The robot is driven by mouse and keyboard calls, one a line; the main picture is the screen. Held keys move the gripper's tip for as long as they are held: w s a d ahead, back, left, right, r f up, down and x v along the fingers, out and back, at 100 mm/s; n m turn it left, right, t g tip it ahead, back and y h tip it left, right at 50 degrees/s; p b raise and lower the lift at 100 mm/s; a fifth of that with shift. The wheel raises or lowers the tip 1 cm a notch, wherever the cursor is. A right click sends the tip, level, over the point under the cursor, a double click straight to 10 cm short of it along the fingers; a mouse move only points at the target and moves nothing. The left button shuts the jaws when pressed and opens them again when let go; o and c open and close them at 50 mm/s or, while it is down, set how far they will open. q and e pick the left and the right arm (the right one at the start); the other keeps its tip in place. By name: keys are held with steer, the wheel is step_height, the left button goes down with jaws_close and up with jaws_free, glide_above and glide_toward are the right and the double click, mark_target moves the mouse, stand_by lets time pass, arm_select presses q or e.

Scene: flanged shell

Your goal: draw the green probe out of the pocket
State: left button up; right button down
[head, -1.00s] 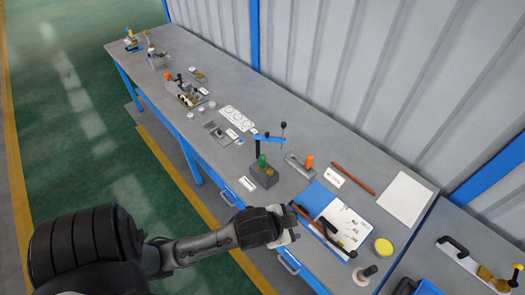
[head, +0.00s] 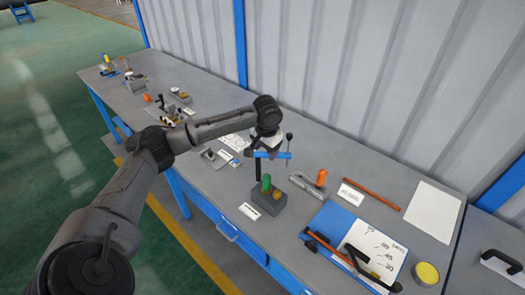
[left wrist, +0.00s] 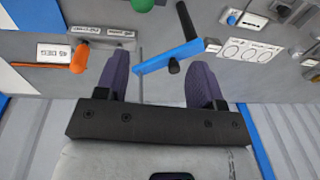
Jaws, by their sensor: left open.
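The green probe (head: 266,183) stands upright in a dark grey block (head: 270,201); its lower part is hidden in the block. In the left wrist view only the green top (left wrist: 142,4) shows, cut by the upper edge. My left gripper (head: 264,146) is above and behind the block, apart from the probe. In the left wrist view its two fingers (left wrist: 157,68) are spread, with no object gripped. A blue bar (left wrist: 168,57) on a dark post appears between or beyond the fingertips; I cannot tell whether they touch it. My right gripper is not in view.
The post with the blue bar (head: 274,155) stands close behind the block. An orange-handled piece (head: 321,177) is to the right, with a blue board (head: 334,222) and tools nearer the front. Other fixtures stand along the far left bench. A corrugated wall (head: 380,80) bounds the back.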

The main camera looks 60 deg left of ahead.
mark_target(267, 176)
arm_select(q)
steer(key=f+n, duration=0.1)
steer(key=f, duration=0.3)
steer(key=d+f+n+h+b, duration=0.1)
steer(key=f, duration=0.4)
steer(key=d+f+n, duration=0.1)
steer(key=f, duration=0.4)
steer(key=shift+s+f, duration=0.1)
steer(key=shift+s, duration=0.2)
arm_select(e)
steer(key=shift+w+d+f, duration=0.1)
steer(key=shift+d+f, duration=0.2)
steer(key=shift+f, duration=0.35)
arm_select(q)
steer(key=shift+c, duration=0.4)
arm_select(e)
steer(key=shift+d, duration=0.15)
arm_select(q)
steer(key=shift+c, duration=0.7)
steer(key=c, duration=0.8)
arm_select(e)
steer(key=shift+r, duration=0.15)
